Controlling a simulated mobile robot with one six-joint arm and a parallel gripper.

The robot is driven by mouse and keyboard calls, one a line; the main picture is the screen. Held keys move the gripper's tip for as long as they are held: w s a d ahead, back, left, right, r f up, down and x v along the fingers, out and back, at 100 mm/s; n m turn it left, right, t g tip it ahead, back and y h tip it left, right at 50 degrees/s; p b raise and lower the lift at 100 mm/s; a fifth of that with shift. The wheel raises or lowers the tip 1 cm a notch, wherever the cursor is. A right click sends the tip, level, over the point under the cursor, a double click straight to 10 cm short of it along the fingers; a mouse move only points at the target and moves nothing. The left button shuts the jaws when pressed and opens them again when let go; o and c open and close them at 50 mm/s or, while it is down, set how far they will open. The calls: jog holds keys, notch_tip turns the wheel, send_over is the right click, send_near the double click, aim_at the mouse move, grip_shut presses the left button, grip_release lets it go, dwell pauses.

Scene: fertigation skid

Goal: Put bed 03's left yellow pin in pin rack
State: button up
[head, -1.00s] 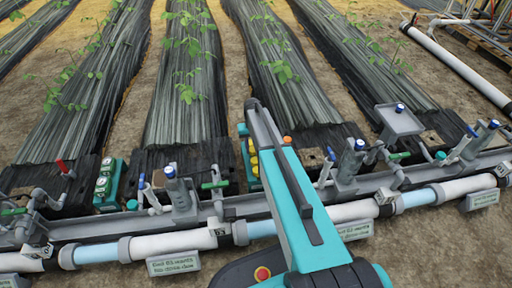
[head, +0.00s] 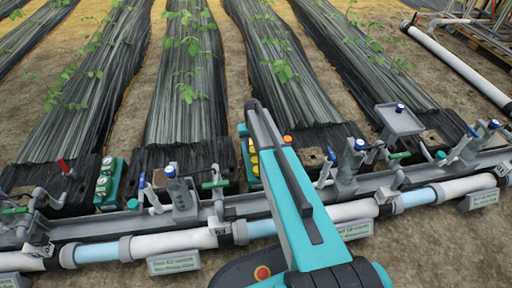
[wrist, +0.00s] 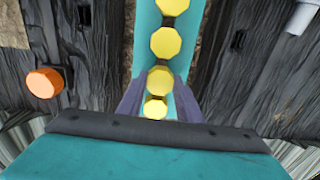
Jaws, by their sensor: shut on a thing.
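My gripper (wrist: 157,96) shows in the wrist view with two purple-grey fingers, shut on a yellow pin (wrist: 155,108), the nearest yellow head. Several more yellow heads (wrist: 165,43) stand in a row beyond it on a teal rack (wrist: 146,38). The held pin lies at the near end of this row; I cannot tell whether it is seated in the rack or above it. In the head view the rack (head: 242,130) and its yellow heads (head: 254,160) show just left of my arm. My gripper is hidden there behind the arm.
An orange knob (wrist: 45,82) is left of the gripper. A teal box with round gauges (head: 104,187) stands further left. Upright blue-topped fittings (head: 178,190) and green-handled valves (head: 215,184) line the white pipe (head: 172,243). Black-covered beds (head: 185,100) lie behind.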

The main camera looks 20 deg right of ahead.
jog(key=shift+f, duration=0.45)
jog(key=o, duration=1.1)
jog(key=shift+r, duration=0.1)
jog(key=shift+w+r+p, duration=0.1)
jog(key=shift+r+p, duration=3)
jog(key=shift+r, duration=0.75)
